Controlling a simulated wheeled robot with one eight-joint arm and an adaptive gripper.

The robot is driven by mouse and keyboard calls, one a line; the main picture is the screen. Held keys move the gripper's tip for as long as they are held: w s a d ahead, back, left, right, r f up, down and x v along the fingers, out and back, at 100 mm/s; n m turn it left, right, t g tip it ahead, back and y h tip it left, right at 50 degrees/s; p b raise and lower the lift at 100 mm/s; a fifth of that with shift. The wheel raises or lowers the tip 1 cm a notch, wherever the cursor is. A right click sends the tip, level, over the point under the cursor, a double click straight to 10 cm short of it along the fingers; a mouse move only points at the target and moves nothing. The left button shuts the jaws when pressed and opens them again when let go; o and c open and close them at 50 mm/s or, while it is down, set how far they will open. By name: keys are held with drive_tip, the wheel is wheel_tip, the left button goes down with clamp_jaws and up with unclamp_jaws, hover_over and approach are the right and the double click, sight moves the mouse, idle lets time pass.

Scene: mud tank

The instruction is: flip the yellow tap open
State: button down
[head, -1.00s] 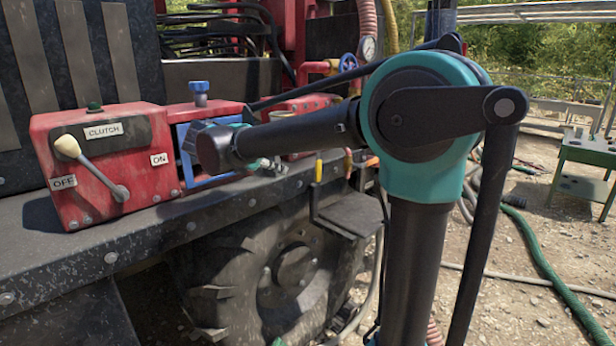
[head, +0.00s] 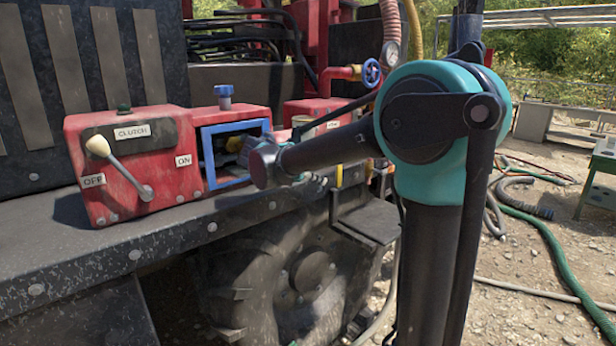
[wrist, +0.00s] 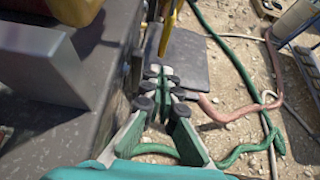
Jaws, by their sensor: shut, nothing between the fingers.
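A yellow lever (head: 340,175), which looks like the tap handle, stands upright at the edge of the machine, right of the blue-framed opening. In the wrist view a yellow bar (wrist: 169,28), likely the same lever, shows at the top, beyond my fingertips and apart from them. My gripper (wrist: 165,82) is shut and empty, with its green fingers meeting above the step plate. In the head view my forearm hides most of the gripper. The tap's body and outlet are not clearly visible.
A red clutch box (head: 130,165) with a cream-knobbed lever stands at the left on the dark ledge (head: 130,240). A blue-framed opening (head: 226,184) holds a dark and yellow fitting. A step plate (wrist: 185,65) juts out below. Green hoses (head: 548,240) lie on gravel.

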drive_tip(key=shift+w+d+f, duration=0.15)
drive_tip(key=shift+w+d, duration=0.55)
drive_tip(key=shift+d, duration=0.3)
drive_tip(key=shift+w+d+f, duration=0.1)
drive_tip(key=shift+w+d, duration=0.6)
drive_tip(key=shift+d, duration=0.25)
drive_tip(key=shift+w+d+f+t+h, duration=0.2)
drive_tip(key=shift+d+f+t+h, duration=0.05)
drive_tip(key=shift+t+h, duration=0.15)
drive_tip(key=w+d+r+t+h, duration=0.2)
drive_tip(key=w+d+t+h, duration=0.4)
drive_tip(key=d+h, duration=0.2)
drive_tip(key=shift+r+t+h, duration=0.3)
drive_tip(key=shift+r+h, duration=0.1)
drive_tip(key=shift+h, duration=0.2)
drive_tip(key=shift+d, duration=0.15)
